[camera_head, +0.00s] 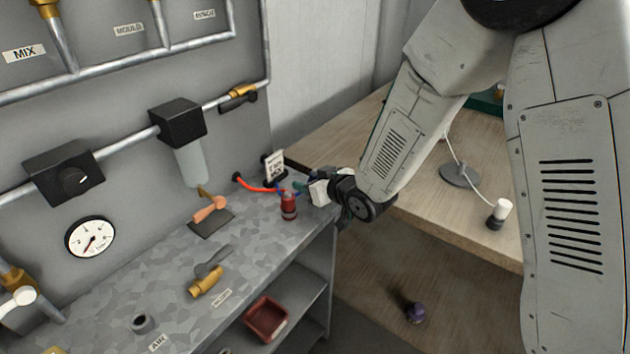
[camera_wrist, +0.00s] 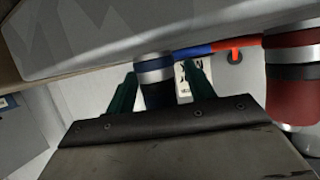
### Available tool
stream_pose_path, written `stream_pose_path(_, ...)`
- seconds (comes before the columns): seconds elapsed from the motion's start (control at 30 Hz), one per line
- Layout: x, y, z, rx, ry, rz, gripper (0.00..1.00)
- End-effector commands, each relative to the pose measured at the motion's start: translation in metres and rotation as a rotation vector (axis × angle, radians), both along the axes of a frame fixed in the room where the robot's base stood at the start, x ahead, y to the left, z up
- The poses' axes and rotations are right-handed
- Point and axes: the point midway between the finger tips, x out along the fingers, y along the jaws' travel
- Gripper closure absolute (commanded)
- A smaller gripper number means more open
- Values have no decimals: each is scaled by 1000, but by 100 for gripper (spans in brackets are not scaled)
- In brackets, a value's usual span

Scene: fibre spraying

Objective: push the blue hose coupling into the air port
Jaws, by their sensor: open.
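The blue hose coupling (camera_wrist: 156,88) is a dark blue cylinder with a silver band in the wrist view. My gripper (camera_wrist: 160,72) is open, with one teal finger on each side of it; whether they touch it I cannot tell. In the head view my gripper (camera_head: 300,188) is at the bench's far right end, and the coupling is mostly hidden. A blue-and-red hose (camera_wrist: 205,48) runs close by it. A grey ring-shaped socket (camera_head: 143,323), apparently the air port, stands on the bench near the AIR label (camera_head: 157,343), well away from my gripper.
A red banded cylinder (camera_head: 289,207) stands close beside my gripper and shows in the wrist view (camera_wrist: 292,80). A small sign (camera_head: 275,166) is behind it. A copper-coloured tool (camera_head: 210,209) and a brass valve (camera_head: 207,281) are on the bench. A red tray (camera_head: 267,318) is on the shelf below.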

Motion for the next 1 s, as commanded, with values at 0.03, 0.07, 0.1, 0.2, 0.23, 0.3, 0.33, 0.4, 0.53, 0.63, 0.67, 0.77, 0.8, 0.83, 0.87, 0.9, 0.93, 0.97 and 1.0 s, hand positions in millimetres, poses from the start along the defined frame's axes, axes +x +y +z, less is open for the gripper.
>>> stream_pose_path(0.03,1,1,0,0,0,0,46)
stream_pose_path(0.07,1,1,0,0,0,0,46)
stream_pose_path(0.1,1,1,0,0,0,0,46)
stream_pose_path(0.2,1,1,0,0,0,-1,46)
stream_pose_path(0.23,1,0,0,0,0,-1,52)
stream_pose_path(0.3,1,0,0,0,0,-1,71)
stream_pose_path(0.33,1,0,0,0,0,-1,80)
stream_pose_path(0.4,1,0,0,0,0,-1,96)
stream_pose_path(0.53,1,0,0,0,0,-1,96)
stream_pose_path(0.63,1,0,0,0,0,-1,96)
stream_pose_path(0.67,1,0,0,0,0,-1,96)
stream_pose_path(0.77,1,1,2,0,-1,-1,96)
stream_pose_path(0.8,1,1,3,0,-2,-1,96)
stream_pose_path(0.83,1,1,5,0,-1,0,96)
stream_pose_path(0.87,1,1,6,0,-1,0,96)
stream_pose_path(0.9,1,1,9,0,-1,0,96)
stream_pose_path(0.93,1,1,11,0,-1,0,96)
stream_pose_path(0.97,1,2,13,0,-3,1,96)
stream_pose_path(1.0,1,2,17,1,-3,2,96)
